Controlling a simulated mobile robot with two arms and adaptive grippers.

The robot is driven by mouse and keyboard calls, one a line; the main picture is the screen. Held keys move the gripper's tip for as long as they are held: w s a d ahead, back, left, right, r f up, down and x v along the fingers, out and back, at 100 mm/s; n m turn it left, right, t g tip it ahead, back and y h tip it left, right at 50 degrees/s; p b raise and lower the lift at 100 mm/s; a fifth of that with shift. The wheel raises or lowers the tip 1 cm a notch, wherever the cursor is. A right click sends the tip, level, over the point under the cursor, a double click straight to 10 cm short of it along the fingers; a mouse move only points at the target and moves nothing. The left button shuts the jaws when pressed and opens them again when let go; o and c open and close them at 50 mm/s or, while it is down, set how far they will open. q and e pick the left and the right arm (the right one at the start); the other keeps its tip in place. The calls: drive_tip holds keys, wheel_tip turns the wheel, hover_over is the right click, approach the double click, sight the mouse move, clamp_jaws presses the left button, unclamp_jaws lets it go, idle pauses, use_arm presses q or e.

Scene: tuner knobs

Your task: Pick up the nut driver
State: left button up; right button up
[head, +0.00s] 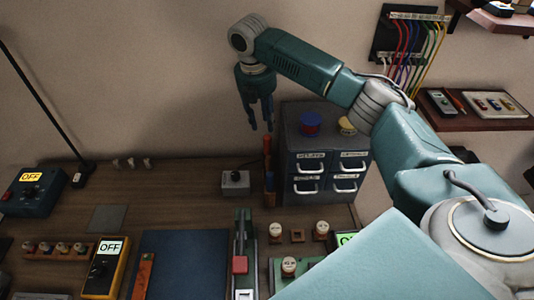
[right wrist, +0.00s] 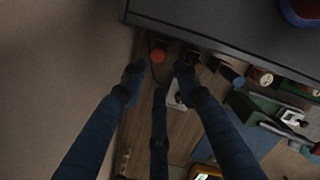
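My right gripper (head: 259,122) is in the head view, pointing down beside the drawer cabinet's left side. In the right wrist view its blue fingers (right wrist: 159,72) are spread apart with nothing between them, so it is open. An upright tool with an orange-red handle (head: 267,147) stands left of the cabinet, just below the fingertips. Its round orange top (right wrist: 158,55) shows beyond the fingers in the right wrist view. I cannot tell for sure which is the nut driver. My left gripper is not in view.
The grey drawer cabinet (head: 323,190) stands right of the tools, with a blue-and-red container (head: 310,123) on top. A small grey switch box (head: 235,180) sits to the left. A power-supply-like box with an OFF display (head: 33,190) is far left. The wall is behind.

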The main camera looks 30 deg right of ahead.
sight(267, 137)
drive_tip(key=f, duration=0.2)
drive_tip(key=d+f+p, duration=0.1)
drive_tip(key=f, duration=0.2)
drive_tip(key=shift+d+f+p, duration=0.1)
drive_tip(key=shift+f+p, duration=0.3)
drive_tip(key=shift+p, duration=0.05)
drive_tip(key=f, duration=0.1)
drive_tip(key=f+p, duration=0.1)
drive_tip(key=f, duration=0.1)
drive_tip(key=shift+w+d+f, duration=0.2)
drive_tip(key=shift+d+f, duration=0.1)
drive_tip(key=shift+d, duration=0.05)
drive_tip(key=shift+d+f, duration=0.1)
drive_tip(key=shift+f, duration=0.3)
drive_tip(key=shift+c, duration=0.3)
clamp_jaws()
